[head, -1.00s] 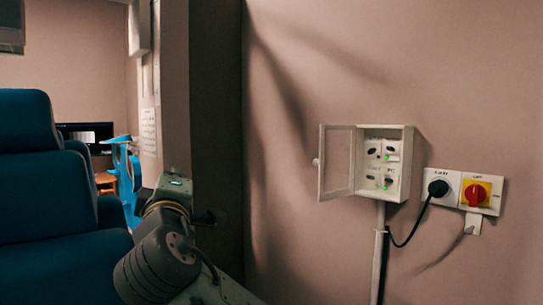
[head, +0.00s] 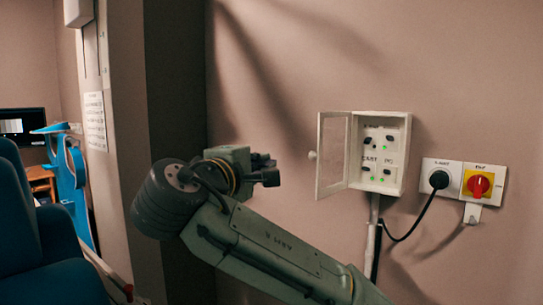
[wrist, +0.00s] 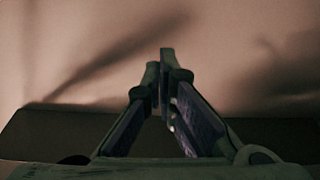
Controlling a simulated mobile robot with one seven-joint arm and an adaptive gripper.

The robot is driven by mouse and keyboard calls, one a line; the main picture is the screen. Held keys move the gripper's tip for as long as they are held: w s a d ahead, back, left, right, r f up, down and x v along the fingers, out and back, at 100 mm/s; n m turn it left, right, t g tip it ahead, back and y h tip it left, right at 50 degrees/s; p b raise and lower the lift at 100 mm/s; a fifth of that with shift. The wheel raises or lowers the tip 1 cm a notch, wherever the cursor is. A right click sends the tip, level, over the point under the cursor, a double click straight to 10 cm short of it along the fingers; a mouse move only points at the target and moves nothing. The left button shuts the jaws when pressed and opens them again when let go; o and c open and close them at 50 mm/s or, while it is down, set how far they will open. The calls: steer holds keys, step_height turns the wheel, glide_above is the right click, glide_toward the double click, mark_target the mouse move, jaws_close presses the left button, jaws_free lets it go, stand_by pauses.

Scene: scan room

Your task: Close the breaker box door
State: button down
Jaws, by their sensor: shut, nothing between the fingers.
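The breaker box (head: 382,178) is a small white box on the wall, right of centre in the head view. Its door (head: 334,155), a white frame with a pale panel and a round knob (head: 312,155), stands open, swung out to the left. Switches and green lights show inside. My gripper (head: 272,172) is left of the door and apart from it in the head view, pointing right. In the wrist view my gripper (wrist: 165,55) has its fingertips together with nothing between them, facing bare wall. The box and door do not show in the wrist view.
Right of the box are a socket with a black plug (head: 439,179) and a red rotary switch (head: 479,185) on yellow. A black cable and a conduit run below the box. A dark blue chair (head: 45,265) stands at lower left.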

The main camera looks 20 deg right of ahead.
mark_target(330, 153)
steer(key=w+d+p, duration=0.4)
steer(key=d, duration=0.4)
steer(key=shift+d, duration=0.15)
steer(key=shift+s, duration=0.1)
